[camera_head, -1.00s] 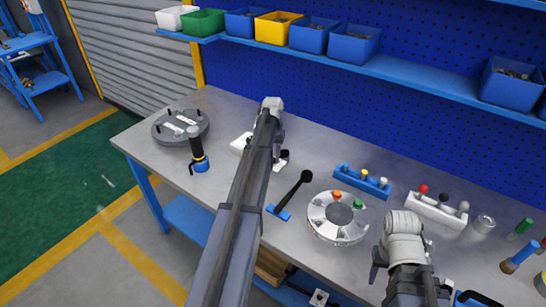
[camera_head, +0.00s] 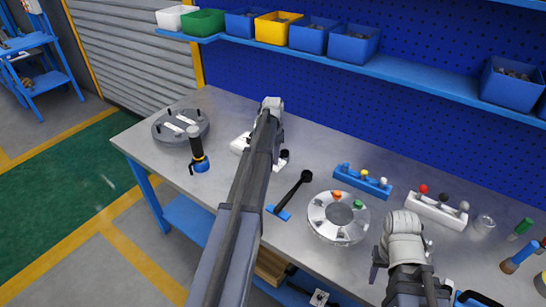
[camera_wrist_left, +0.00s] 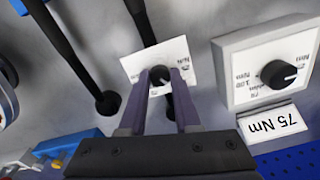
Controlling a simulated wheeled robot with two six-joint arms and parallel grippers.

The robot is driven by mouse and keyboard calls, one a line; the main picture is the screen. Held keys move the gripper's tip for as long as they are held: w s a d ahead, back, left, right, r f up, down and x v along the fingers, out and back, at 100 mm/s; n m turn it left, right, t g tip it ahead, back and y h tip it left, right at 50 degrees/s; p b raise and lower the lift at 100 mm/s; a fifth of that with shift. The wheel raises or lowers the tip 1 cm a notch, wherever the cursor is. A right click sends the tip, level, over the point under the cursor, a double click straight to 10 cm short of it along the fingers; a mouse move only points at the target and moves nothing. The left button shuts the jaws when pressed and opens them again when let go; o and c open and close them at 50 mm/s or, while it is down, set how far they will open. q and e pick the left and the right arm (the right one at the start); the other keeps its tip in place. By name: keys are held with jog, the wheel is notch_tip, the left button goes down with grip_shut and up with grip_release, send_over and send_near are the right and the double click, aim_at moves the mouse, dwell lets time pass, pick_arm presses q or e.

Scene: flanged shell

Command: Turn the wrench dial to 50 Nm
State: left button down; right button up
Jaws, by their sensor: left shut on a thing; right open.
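In the left wrist view, a white scale plate (camera_wrist_left: 136,68) marked Nm carries a small black dial knob (camera_wrist_left: 158,77). The purple-grey fingers of my left gripper (camera_wrist_left: 160,82) are shut on this knob. A black bar (camera_wrist_left: 141,22) runs behind the plate. The dial's exact setting is unreadable. In the head view, my left arm hides the knob and the left fingers. My right gripper (camera_head: 402,262) is open and empty near the table's front, right of the round flanged part.
A second dial box (camera_wrist_left: 270,65) with a "75 Nm" card (camera_wrist_left: 272,124) stands beside the plate. The round flanged part (camera_head: 338,232), a blue holder (camera_head: 362,180) and a white holder (camera_head: 437,209) stand on the table. A black-handled tool (camera_head: 197,150) stands at left.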

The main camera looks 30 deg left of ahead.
dwell(0.4)
pick_arm(q)
jog(key=c, duration=0.6)
grip_release()
jog(key=shift+r, duration=0.1)
pick_arm(e)
jog(key=shift+r, duration=0.1)
pick_arm(q)
notch_tip(320, 180, up, 8)
jog(key=p, duration=0.8)
jog(key=shift+f, duration=0.2)
pick_arm(e)
notch_tip(320, 180, up, 8)
jog(key=shift+f, duration=0.2)
